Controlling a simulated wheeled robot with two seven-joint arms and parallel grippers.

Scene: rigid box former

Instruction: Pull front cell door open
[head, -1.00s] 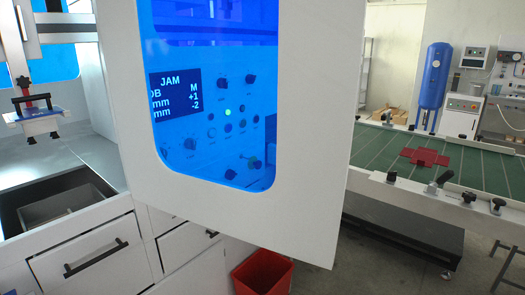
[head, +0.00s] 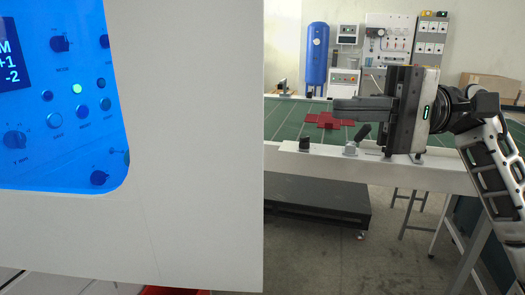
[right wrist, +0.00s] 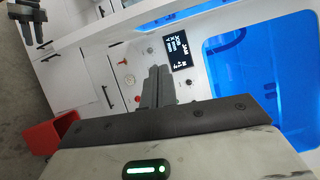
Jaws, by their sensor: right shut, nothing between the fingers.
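The cell door is a white panel (head: 190,130) with a rounded blue window (head: 65,120), filling the left of the head view. Its right edge is free, and a control panel shows through the window. No handle shows on it. My right gripper (head: 337,107) is to the right of that edge, fingers pointing left, shut and empty, apart from the door in the picture. In the right wrist view, its closed fingers (right wrist: 157,86) point toward the control panel with the JAM screen (right wrist: 177,50). A blue window (right wrist: 250,65) is at the right there.
A green-topped conveyor table (head: 285,118) holding a red cross-shaped blank (head: 328,121) stands behind my right gripper. A dark low platform (head: 325,205) is below it. A red bin (right wrist: 50,135) stands on the floor near drawers with black handles. A blue tank (head: 317,60) is at the back.

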